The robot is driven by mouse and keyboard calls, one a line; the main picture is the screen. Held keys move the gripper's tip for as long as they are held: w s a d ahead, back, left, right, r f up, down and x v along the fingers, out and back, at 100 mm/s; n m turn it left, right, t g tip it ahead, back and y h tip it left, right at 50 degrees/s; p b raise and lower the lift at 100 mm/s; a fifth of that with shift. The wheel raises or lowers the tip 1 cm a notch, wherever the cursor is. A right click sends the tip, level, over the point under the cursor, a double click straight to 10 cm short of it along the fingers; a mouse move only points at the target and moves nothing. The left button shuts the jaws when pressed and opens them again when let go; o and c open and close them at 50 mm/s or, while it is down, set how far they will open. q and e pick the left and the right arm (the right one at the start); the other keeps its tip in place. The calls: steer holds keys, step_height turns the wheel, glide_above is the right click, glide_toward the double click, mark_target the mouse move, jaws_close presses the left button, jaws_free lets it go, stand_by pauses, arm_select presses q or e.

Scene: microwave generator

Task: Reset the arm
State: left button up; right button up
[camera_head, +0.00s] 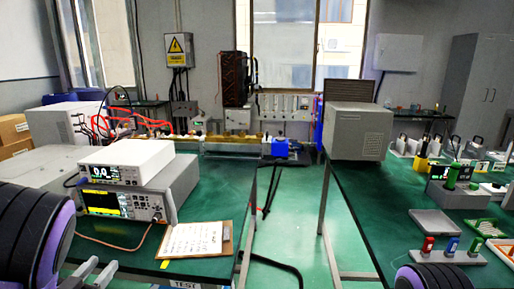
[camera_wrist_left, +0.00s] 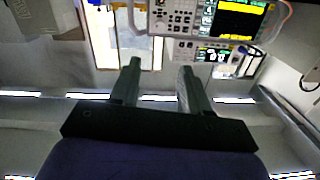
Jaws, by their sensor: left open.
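My left arm comes in at the lower left of the head view, black and purple. Its gripper (camera_head: 93,273) is open and empty, beside the front left part of the green bench. In the left wrist view the two grey fingers (camera_wrist_left: 158,75) stand apart with nothing between them.
Two stacked instruments (camera_head: 125,205) stand on the left bench, close beyond my left gripper. A clipboard (camera_head: 194,240) lies to their right. The right bench holds a grey box (camera_head: 355,132) and several small parts.

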arm_select(q)
steer(key=s+d+f+n+g+y, duration=0.1)
steer(key=s+f+n+g+y, duration=0.25)
steer(key=f, duration=0.65)
steer(key=s+d+f+n+g+y, duration=0.1)
steer(key=s+f+n+g, duration=0.35)
steer(key=f, duration=0.65)
steer(key=s+d+f+g, duration=0.3)
steer(key=s+f, duration=0.2)
steer(key=s, duration=0.4)
steer(key=s+d+f+g, duration=0.3)
steer(key=s+f, duration=0.3)
steer(key=s, duration=0.4)
steer(key=shift+s+d+n, duration=0.2)
steer(key=shift+n, duration=0.1)
steer(key=shift+h, duration=0.25)
